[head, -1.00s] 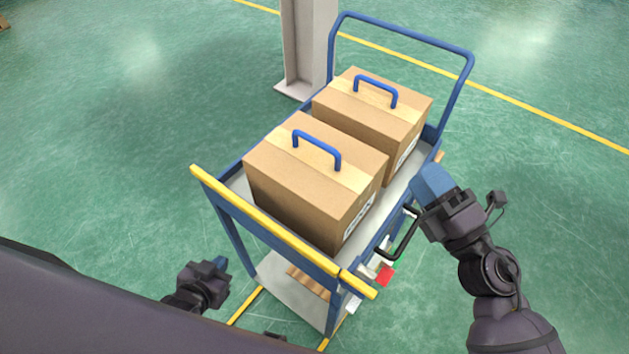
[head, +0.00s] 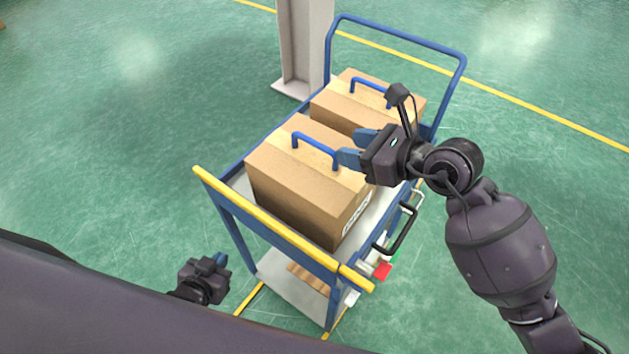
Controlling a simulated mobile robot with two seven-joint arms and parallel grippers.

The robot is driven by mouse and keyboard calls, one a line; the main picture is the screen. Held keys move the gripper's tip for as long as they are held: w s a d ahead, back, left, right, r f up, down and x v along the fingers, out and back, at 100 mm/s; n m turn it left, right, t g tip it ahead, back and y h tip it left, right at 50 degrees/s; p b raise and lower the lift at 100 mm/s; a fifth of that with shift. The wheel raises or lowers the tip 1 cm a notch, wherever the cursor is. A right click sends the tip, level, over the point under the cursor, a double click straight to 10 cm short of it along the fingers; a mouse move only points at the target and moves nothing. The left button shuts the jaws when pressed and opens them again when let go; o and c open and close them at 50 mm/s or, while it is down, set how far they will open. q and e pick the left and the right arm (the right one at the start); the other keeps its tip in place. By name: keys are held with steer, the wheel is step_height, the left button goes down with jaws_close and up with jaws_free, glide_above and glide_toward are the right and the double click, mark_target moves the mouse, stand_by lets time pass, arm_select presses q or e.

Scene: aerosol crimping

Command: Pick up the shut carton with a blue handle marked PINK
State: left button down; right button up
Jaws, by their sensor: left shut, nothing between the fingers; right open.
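Two shut brown cartons with blue handles stand on the top deck of a blue cart. The near carton (head: 290,195) has its blue handle (head: 318,150) upright on top; a label on its right side is too small to read. The far carton (head: 335,108) has its blue handle (head: 370,88) partly clear, and its right side is hidden by my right gripper. My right gripper (head: 356,148) is open and empty, over the right edge of the near carton's top, close to the handle's right end. My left gripper (head: 219,262) is shut and empty, low at the left, away from the cart.
The cart (head: 270,232) has a yellow front bar and a tall blue push handle (head: 400,42) at the far end. A black side handle (head: 402,232) and a red part (head: 382,271) are on its right side. A grey column (head: 305,45) stands behind. Green floor is clear at left.

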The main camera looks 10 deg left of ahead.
mark_target(320, 144)
steer(key=shift+x, duration=3.85)
steer(key=shift+s, duration=0.15)
jaws_close()
steer(key=shift+r, duration=0.2)
